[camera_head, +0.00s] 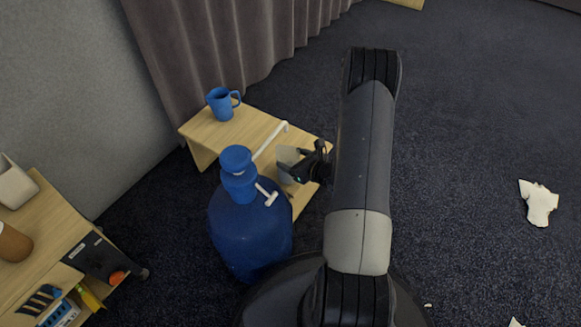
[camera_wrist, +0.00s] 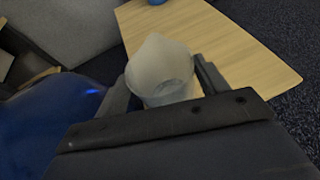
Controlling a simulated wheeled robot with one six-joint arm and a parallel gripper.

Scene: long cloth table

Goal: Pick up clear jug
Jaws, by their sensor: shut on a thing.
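The clear jug (camera_head: 285,158) is a pale, see-through vessel at the small wooden table, right of the blue bottle in the head view. In the wrist view the jug (camera_wrist: 158,66) stands between the two fingers, its pointed spout toward the top. My gripper (camera_head: 294,165) is shut on the jug; it also shows in the wrist view (camera_wrist: 163,88), with a finger on each side. The jug's lower part is hidden by my gripper. I cannot tell whether the jug touches the table.
The wooden table (camera_head: 252,125) holds a blue mug (camera_head: 221,104) at its far left and a white stick-like object (camera_head: 270,142). A large blue bottle (camera_head: 248,225) stands close in front of it. A shelf (camera_head: 45,225) is at left. Dark carpet (camera_head: 460,130) at right is mostly clear.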

